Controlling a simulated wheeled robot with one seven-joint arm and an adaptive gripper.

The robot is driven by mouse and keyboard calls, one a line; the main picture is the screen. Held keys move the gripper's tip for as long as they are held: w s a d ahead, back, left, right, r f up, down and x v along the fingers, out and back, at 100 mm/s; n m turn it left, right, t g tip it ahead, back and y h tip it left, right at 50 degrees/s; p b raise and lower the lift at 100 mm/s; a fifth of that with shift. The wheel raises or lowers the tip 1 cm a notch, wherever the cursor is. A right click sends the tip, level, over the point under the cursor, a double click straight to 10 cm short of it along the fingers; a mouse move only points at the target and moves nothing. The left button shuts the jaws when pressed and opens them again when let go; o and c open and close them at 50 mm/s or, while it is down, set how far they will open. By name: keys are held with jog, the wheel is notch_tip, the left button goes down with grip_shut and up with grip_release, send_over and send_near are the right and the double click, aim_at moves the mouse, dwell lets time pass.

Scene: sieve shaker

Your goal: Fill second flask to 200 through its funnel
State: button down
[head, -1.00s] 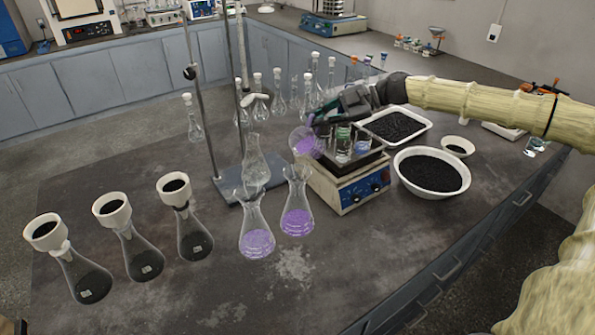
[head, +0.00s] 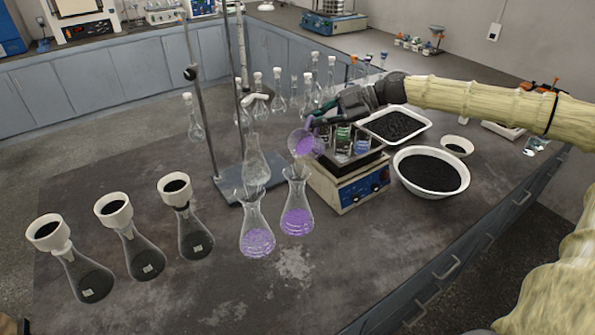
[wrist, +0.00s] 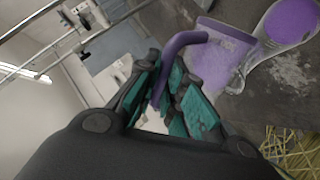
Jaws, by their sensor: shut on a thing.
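Two clear flasks with purple liquid stand side by side on the bench: the left flask (head: 256,239) and the right flask (head: 297,220), each with a flared clear top. I cannot read their marks. My gripper (head: 320,118) is shut on the handle of a clear jug (head: 304,144) with purple liquid. The jug is tilted left, above and just behind the right flask's mouth. In the wrist view the purple-looking handle (wrist: 181,40) runs between the teal finger pads. The jug body (wrist: 222,57) is beside one flask (wrist: 291,20). No clear stream shows.
A hotplate (head: 351,190) with several small glass vessels stands right beneath my gripper. A white bowl (head: 431,190) and tray (head: 410,142) of black granules lie right. Several flasks with white funnels (head: 174,187) stand left; the front bench is clear.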

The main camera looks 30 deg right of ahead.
jog(key=shift+a+r, duration=0.1)
jog(key=shift+a, duration=0.2)
jog(key=shift+s+d, duration=0.1)
jog(key=shift+s, duration=0.05)
jog(key=shift+s+a+n+h+p, duration=0.25)
jog(key=shift+a+n+h+p, duration=0.3)
jog(key=shift+p, duration=0.85)
dwell(3.3)
